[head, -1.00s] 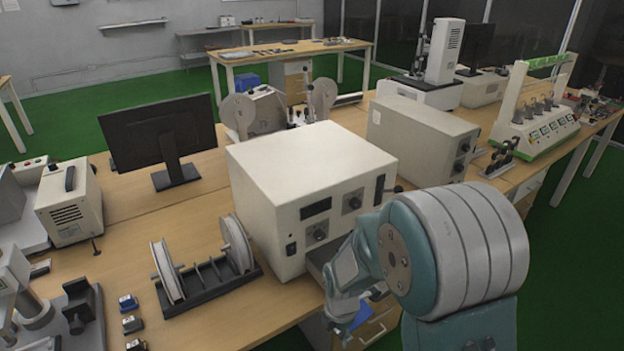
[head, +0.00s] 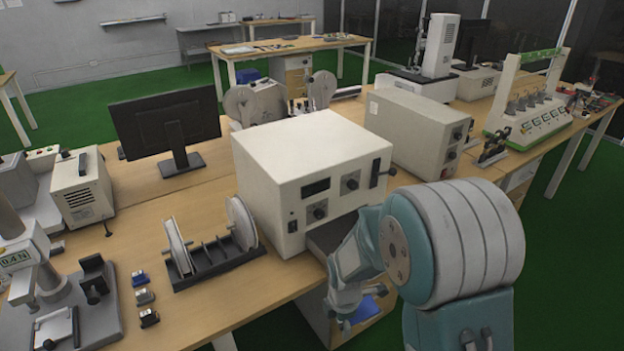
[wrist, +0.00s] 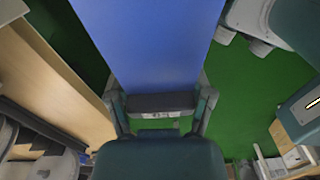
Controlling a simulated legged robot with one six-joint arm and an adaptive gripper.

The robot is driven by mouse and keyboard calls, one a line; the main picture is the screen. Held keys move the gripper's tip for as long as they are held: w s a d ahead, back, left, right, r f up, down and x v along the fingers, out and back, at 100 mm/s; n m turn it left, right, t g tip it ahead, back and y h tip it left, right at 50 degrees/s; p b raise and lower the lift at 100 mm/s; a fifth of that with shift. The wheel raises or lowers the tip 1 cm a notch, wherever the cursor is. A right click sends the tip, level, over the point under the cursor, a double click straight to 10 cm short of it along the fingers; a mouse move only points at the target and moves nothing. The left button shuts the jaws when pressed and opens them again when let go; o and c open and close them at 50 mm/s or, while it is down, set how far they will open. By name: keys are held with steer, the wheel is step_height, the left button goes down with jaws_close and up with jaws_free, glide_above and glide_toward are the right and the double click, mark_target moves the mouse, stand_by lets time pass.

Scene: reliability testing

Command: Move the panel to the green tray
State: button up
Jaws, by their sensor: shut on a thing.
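The panel (wrist: 150,45) is flat, smooth and blue and fills the upper middle of the wrist view. My gripper (wrist: 160,103) is shut on its near edge, with a finger at each side. In the head view the panel (head: 366,311) shows only as a small blue patch, low beside the desk's front edge. Most of it there is hidden behind my arm. I cannot make out a green tray in either view; the green areas look like floor.
A large cream instrument box (head: 312,180) stands on the wooden desk (head: 215,300), close to my arm. A spool rack (head: 215,262), a monitor (head: 165,125) and several small blocks also stand there. Green floor (head: 570,235) is open at the right.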

steer(key=w+d+m, duration=0.8)
steer(key=w+m, duration=0.2)
steer(key=m, duration=1.1)
steer(key=shift+d+f+m, duration=0.35)
steer(key=shift+f+m, duration=0.05)
steer(key=shift+f, duration=0.05)
